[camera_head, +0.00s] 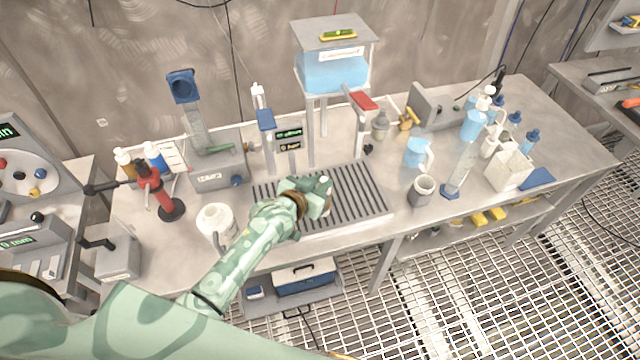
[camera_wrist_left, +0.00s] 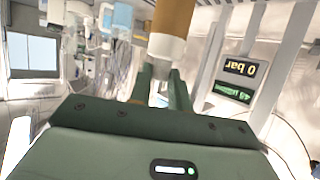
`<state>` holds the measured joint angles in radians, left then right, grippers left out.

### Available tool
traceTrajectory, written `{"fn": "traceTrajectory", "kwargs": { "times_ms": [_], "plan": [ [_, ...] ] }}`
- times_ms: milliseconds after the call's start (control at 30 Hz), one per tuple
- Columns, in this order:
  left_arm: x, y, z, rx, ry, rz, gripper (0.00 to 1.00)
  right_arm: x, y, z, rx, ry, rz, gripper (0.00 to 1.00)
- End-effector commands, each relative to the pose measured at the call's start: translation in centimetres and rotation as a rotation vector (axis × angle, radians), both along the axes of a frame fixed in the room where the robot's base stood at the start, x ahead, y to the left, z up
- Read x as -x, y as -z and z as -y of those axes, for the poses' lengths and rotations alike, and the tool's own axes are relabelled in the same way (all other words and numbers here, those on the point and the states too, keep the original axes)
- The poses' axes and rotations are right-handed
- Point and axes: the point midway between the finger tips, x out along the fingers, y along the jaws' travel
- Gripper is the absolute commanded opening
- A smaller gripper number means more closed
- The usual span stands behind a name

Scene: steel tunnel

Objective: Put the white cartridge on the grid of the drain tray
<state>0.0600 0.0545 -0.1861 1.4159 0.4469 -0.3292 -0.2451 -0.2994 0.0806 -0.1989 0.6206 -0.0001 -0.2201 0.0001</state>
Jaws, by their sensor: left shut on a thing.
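The drain tray (camera_head: 358,191), with its dark slatted grid, lies on the bench near its front edge. My left gripper (camera_head: 323,194) is over the left-middle part of the grid. In the left wrist view my left gripper (camera_wrist_left: 160,88) is shut on a cylinder, the white cartridge (camera_wrist_left: 167,48), which shows a white end at the fingers and a brown part beyond. In the head view my gripper mostly hides the cartridge, and I cannot tell whether it touches the grid. My right gripper is not in view.
Behind the tray stand a display post (camera_head: 289,134) and a raised tank of blue liquid (camera_head: 334,74). A white jug (camera_head: 214,222) and a red stand (camera_head: 155,186) are to the left. A grey cup (camera_head: 422,190) is to the right. The grid's right part is clear.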

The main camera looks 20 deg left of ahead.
Motion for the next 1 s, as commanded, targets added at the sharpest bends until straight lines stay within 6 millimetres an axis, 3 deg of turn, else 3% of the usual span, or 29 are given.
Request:
{"fn": "traceTrajectory", "kwargs": {
  "times_ms": [267, 300, 367, 700, 833, 1000],
  "plan": [
    [0.0, 0.1, 0.0, 0.000, 0.000, 0.002, 0.00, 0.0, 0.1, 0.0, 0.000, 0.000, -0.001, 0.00],
    [0.0, 0.1, 0.0, -0.001, 0.000, 0.000, 0.27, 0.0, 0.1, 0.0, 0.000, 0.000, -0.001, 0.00],
    [0.0, 0.1, 0.0, -0.001, 0.000, 0.000, 0.41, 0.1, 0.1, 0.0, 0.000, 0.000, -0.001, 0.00],
    [0.2, -0.3, 0.0, 0.000, 0.000, 0.000, 0.41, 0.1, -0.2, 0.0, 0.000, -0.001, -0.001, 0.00],
    [2.0, -1.1, -0.6, -0.003, 0.001, 0.000, 0.41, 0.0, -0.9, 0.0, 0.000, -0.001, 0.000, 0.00],
    [5.7, -2.8, -1.5, -0.002, 0.002, -0.001, 0.41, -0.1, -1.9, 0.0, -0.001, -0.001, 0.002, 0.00]
  ]
}}
